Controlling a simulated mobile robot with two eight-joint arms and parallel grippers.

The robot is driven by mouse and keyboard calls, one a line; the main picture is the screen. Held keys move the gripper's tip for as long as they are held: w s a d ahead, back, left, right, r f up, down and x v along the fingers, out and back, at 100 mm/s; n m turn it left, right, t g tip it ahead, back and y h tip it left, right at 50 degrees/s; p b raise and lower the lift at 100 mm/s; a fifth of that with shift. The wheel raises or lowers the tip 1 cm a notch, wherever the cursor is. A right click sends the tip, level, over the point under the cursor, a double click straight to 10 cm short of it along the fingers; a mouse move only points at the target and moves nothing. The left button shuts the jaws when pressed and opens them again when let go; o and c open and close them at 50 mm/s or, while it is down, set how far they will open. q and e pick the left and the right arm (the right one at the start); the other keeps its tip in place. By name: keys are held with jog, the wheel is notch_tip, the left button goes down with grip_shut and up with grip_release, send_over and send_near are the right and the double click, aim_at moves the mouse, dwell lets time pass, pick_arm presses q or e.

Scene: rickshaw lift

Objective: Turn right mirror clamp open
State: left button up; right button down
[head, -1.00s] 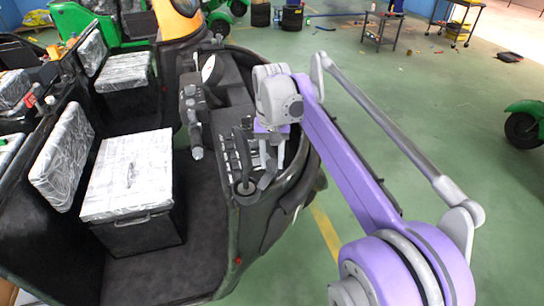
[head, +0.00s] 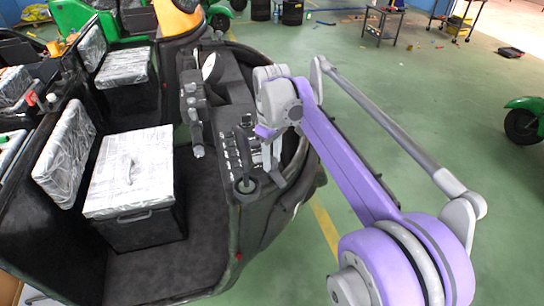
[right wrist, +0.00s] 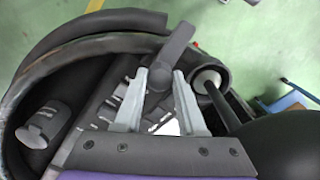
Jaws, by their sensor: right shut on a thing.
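The right mirror clamp (right wrist: 178,45) shows in the right wrist view as a dark grey lever standing between my fingertips. My right gripper (right wrist: 159,76) has its two pale grey fingers shut on the lower part of this lever, and the upper end sticks out beyond them. In the head view my right gripper (head: 270,155) is at the right side of the rickshaw's dashboard (head: 240,150). My left gripper is in neither view.
A round dark cup (right wrist: 208,78) with a pale rod is close right of the fingers. A curved dark rim (right wrist: 100,28) encloses the left side. The wrapped seat (head: 130,175) is left of the dashboard. Open green floor (head: 400,110) is to the right.

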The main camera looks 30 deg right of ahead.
aim_at(272, 160)
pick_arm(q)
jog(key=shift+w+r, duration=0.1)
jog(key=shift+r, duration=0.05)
pick_arm(e)
jog(key=shift+n, duration=0.9)
jog(key=c, duration=0.5)
grip_release()
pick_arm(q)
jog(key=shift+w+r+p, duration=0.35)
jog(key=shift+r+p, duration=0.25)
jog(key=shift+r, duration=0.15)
pick_arm(e)
notch_tip(272, 160, up, 11)
jog(key=shift+f, duration=0.1)
